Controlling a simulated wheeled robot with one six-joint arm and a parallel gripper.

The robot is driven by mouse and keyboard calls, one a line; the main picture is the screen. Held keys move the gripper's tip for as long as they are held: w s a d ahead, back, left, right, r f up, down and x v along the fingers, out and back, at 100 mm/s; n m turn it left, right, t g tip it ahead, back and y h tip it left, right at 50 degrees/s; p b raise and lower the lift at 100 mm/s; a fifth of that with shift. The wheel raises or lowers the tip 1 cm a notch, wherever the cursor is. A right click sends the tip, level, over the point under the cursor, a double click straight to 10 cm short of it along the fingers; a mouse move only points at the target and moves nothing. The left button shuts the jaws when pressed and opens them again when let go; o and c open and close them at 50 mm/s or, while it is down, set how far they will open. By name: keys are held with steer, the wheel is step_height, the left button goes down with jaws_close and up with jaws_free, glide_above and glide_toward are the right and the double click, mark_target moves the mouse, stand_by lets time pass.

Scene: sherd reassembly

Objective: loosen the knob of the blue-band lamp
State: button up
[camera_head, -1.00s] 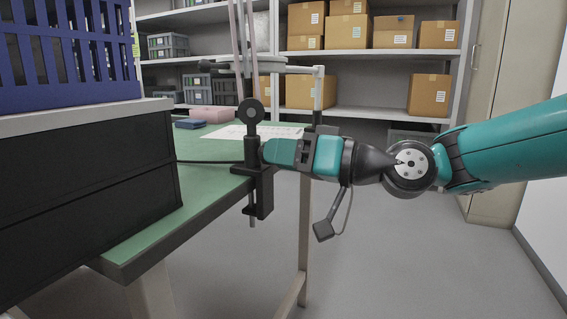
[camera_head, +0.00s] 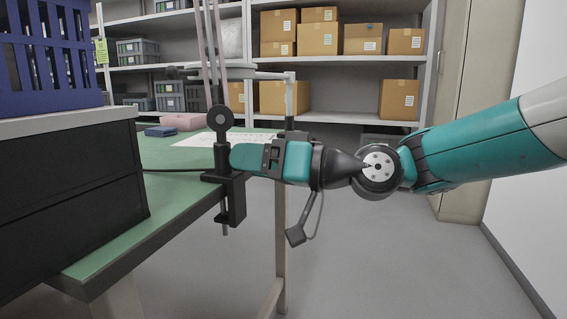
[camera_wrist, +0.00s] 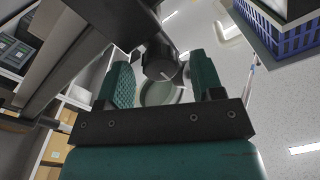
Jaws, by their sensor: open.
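A lamp's black clamp (camera_head: 231,195) grips the edge of the green table. Above it stands a dark post with a round black joint (camera_head: 220,118), and thin pinkish rods (camera_head: 213,50) rise out of the picture. I see no blue band in these views. My gripper (camera_head: 240,158) lies sideways at the post, just below the round joint. In the wrist view my gripper (camera_wrist: 160,85) is open, with a teal pad on each side. A dark round knob-like part (camera_wrist: 160,64) shows between the pads' far ends. I cannot tell whether the pads touch it.
The green table (camera_head: 185,190) holds a paper sheet (camera_head: 205,141), a pink box (camera_head: 182,122) and a small blue item (camera_head: 160,131). A black case (camera_head: 70,190) with a blue crate (camera_head: 45,60) stands close on the left. The floor at right is clear.

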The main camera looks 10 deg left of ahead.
steer(key=d+b, duration=1.6)
steer(key=d, duration=0.1)
steer(key=shift+s+d+f+b, duration=0.2)
steer(key=shift+s+b, duration=0.1)
steer(key=shift+s, duration=0.15)
steer(key=shift+r, duration=0.15)
